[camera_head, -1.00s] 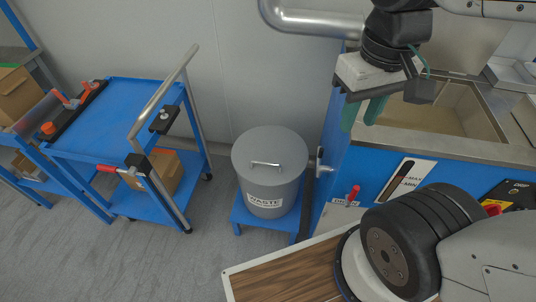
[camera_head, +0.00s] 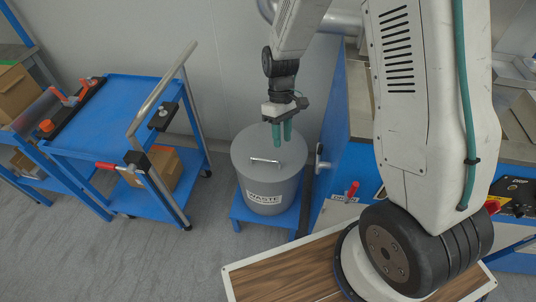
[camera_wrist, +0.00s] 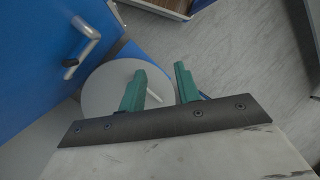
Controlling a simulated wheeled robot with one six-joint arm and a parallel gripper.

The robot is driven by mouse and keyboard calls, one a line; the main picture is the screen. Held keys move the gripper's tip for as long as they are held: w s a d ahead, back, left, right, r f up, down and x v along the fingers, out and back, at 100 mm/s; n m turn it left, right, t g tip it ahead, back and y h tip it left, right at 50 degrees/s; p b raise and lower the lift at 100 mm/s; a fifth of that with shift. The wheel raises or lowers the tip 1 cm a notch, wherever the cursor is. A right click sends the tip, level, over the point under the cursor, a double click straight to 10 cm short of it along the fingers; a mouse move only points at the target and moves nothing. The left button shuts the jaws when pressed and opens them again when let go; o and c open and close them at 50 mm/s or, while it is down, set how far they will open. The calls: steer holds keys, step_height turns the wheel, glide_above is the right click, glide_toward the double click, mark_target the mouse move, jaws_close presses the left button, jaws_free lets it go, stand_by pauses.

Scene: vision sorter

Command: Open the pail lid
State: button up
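The grey waste pail (camera_head: 265,197) stands upright on a low blue stand. Its round lid (camera_head: 246,149) is on, with a metal bar handle (camera_head: 265,161) across the top. My gripper (camera_head: 282,142) hangs above the lid's right rear part, with its green fingers pointing down. In the wrist view, the gripper (camera_wrist: 160,82) has its two fingers spread apart with nothing between them. The lid (camera_wrist: 100,92) lies beyond the left finger there, and that finger partly covers the lid handle (camera_wrist: 152,95).
A blue cart (camera_head: 120,110) with a metal push bar stands left of the pail. A blue machine cabinet (camera_head: 335,130) with a door handle (camera_head: 321,160) stands close on the right. The wall is behind. Grey floor (camera_head: 130,255) is free in front of the cart.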

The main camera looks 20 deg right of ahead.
steer(key=w+f+n, duration=0.3)
steer(key=w+f, duration=0.2)
steer(key=f, duration=0.5)
steer(key=n+t, duration=0.2)
steer(key=n, duration=0.1)
glide_above(268, 165)
steer(key=x, duration=0.2)
steer(key=w+x, duration=0.1)
steer(key=x, duration=0.4)
steer(key=shift+w+d+f, duration=0.25)
steer(key=shift+f, duration=0.25)
jaws_close()
